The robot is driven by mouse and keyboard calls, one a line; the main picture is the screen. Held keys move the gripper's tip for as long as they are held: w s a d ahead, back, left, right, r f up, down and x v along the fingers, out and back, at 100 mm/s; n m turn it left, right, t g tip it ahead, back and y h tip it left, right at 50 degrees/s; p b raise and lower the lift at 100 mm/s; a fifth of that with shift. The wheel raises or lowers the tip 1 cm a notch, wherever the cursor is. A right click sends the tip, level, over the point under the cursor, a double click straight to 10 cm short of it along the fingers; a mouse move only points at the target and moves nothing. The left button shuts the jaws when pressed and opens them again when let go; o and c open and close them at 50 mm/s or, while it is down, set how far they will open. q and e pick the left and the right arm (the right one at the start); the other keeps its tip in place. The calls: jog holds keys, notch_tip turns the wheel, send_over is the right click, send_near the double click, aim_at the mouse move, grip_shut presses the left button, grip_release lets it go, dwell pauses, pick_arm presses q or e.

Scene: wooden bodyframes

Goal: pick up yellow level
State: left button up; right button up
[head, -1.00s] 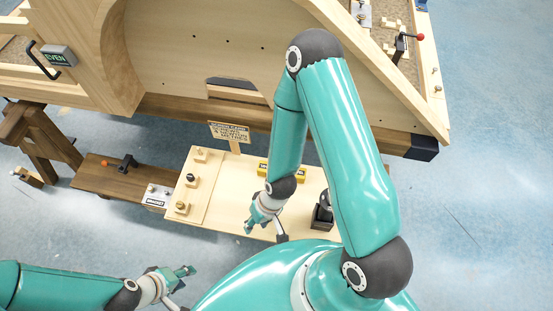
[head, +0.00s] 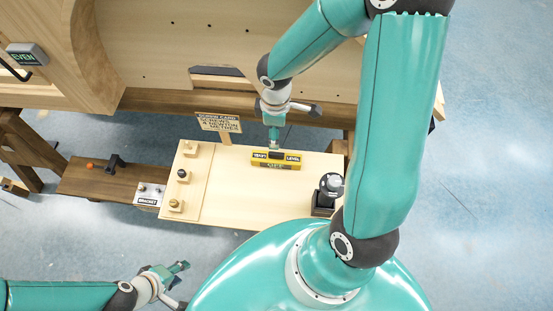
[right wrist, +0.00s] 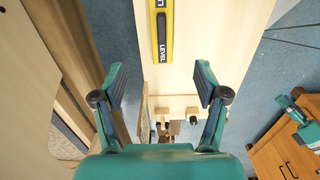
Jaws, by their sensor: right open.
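The yellow level (head: 276,164) lies flat on the light wooden board, with black "LEVEL" labels and a vial in its middle. In the right wrist view the level (right wrist: 163,32) lies lengthwise ahead, between the lines of the two fingers but beyond their tips. My right gripper (head: 275,146) hangs just above and behind the level in the head view. In the right wrist view its fingers (right wrist: 160,80) are spread wide with nothing between them. My left gripper (head: 184,273) is at the lower left, open and empty, away from the board.
The board (head: 235,205) also bears small wooden blocks with knobs (head: 183,175) at its left and a black device (head: 327,192) at its right. A sign (head: 218,123) stands at its back edge. The large wooden bodyframe (head: 160,60) rises behind.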

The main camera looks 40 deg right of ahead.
aim_at(276, 158)
notch_tip(276, 158, down, 11)
jog(key=b, duration=0.3)
notch_tip(276, 158, down, 5)
jog(key=shift+s+f+b, duration=0.1)
jog(key=shift+s+b, duration=0.05)
jog(key=shift+b, duration=1.05)
jog(key=shift+c, duration=0.2)
grip_shut()
